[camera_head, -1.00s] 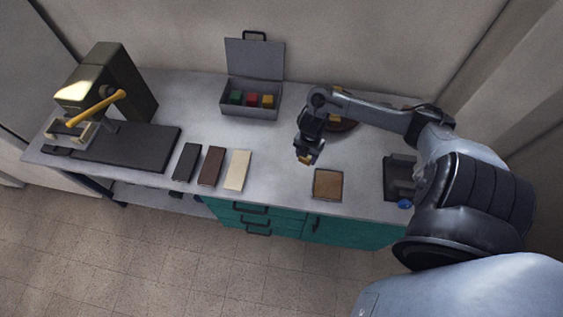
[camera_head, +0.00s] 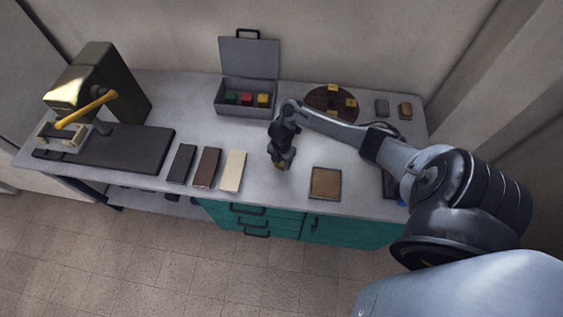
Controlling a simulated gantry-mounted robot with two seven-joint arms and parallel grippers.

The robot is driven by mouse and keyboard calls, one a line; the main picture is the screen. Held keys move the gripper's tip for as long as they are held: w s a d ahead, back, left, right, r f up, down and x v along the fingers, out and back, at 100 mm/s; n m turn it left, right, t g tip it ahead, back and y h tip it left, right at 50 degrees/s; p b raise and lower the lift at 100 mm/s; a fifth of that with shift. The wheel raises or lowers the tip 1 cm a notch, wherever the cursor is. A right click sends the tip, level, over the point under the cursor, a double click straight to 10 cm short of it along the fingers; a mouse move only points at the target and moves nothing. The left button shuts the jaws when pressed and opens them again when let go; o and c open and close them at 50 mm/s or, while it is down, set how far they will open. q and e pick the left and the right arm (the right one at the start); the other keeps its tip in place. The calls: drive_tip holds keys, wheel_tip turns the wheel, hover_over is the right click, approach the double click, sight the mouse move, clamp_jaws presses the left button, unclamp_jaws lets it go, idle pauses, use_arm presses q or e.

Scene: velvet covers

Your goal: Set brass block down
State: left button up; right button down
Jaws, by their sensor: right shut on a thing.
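The brass block (camera_head: 281,167) is a small yellow piece, mostly hidden under my right gripper (camera_head: 281,163). My right gripper is shut on it and points down over the bench, between the cream cover (camera_head: 232,171) and the brown square pad (camera_head: 326,183). I cannot tell whether the block touches the bench top. More yellow blocks (camera_head: 333,88) sit on a round dark brown plate (camera_head: 315,97) at the back. My left gripper is not in view.
A black cover (camera_head: 181,165) and a brown cover (camera_head: 207,167) lie left of the cream one. An open grey case (camera_head: 247,109) holds green, red and yellow blocks. A press with a yellow lever (camera_head: 87,110) stands at the left. Two small blocks (camera_head: 382,108) lie back right.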

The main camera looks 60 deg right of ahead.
drive_tip(key=shift+w+f, duration=0.1)
drive_tip(key=shift+f, duration=0.1)
drive_tip(key=shift+f, duration=0.2)
drive_tip(key=shift+c, duration=2)
unclamp_jaws()
drive_tip(key=shift+r, duration=0.15)
